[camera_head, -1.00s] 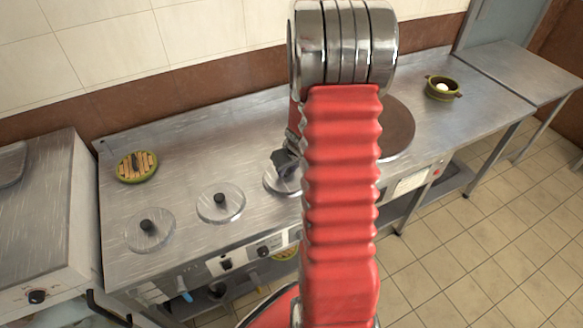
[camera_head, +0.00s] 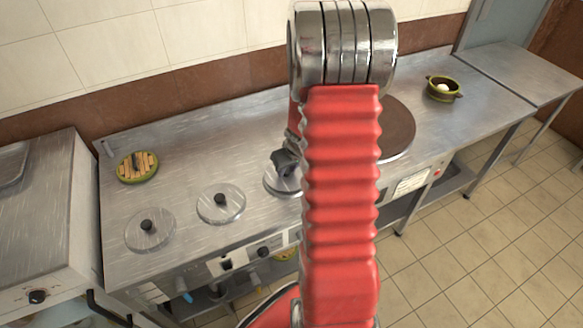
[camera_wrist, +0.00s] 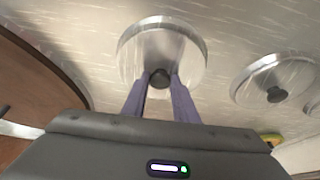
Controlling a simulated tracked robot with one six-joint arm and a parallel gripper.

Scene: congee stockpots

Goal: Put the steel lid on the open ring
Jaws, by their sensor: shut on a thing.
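A round steel lid with a black knob shows in the wrist view (camera_wrist: 190,50) and, partly hidden by my arm, in the head view (camera_head: 275,182). My gripper (camera_wrist: 160,80) is shut on the lid's knob, with one finger on each side. In the head view my gripper (camera_head: 287,165) is small and partly behind my red arm. The lid looks level, at or very near the steel counter; I cannot tell whether it touches. Two similar lids, a middle one (camera_head: 232,203) and a left one (camera_head: 160,241), lie to its left. I cannot make out an open ring; my arm hides part of the counter.
A dark brown round plate (camera_head: 398,128) is set in the counter (camera_head: 200,145), right of my arm. A green trivet with wooden slats (camera_head: 138,174) lies at the back left. A green bowl (camera_head: 432,93) with something white in it stands at the right.

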